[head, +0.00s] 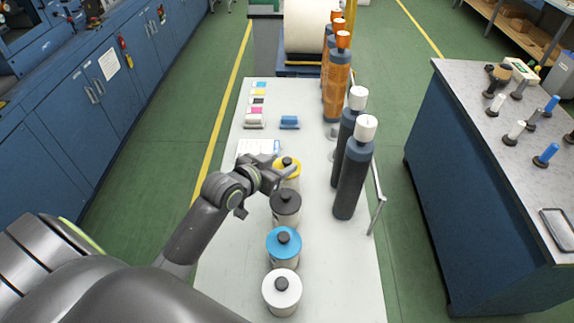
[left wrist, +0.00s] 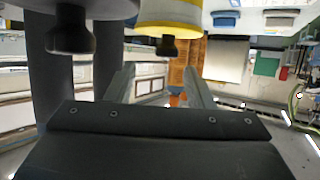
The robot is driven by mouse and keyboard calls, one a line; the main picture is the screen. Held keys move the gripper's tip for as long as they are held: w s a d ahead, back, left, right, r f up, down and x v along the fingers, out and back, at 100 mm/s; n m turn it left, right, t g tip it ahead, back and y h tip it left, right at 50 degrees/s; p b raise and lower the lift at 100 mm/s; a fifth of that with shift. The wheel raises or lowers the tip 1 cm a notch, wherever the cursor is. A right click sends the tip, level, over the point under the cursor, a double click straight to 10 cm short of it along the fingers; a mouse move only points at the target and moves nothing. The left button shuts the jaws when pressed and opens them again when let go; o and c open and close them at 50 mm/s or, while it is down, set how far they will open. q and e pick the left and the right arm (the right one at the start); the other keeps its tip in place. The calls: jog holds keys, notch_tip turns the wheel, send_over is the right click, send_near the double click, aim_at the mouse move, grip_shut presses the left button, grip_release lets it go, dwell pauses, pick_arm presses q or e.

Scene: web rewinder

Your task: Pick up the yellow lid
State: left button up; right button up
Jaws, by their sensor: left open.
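The yellow lid (head: 289,162) has a dark knob and sits on the farthest canister in a row on the pale table. My left gripper (head: 284,171) is open and empty at this lid and partly covers it in the head view. In the left wrist view, the yellow lid (left wrist: 170,28) appears upside down, its dark knob pointing down, above the space between my open fingers (left wrist: 158,85). The fingers look apart from the knob. My right gripper is not in view.
Nearer canisters have a black lid (head: 285,202), a blue lid (head: 284,242) and a white lid (head: 282,287). Tall dark bottles with white caps (head: 366,128) stand to the right.

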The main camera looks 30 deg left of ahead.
aim_at(285, 161)
pick_arm(q)
jog(key=w+f, duration=0.1)
jog(key=w+f+p, duration=0.1)
jog(key=w, duration=0.1)
jog(key=shift+w+f, duration=0.2)
jog(key=shift+w, duration=0.05)
jog(key=shift+w+f, duration=0.25)
jog(key=shift+w, duration=0.25)
grip_shut()
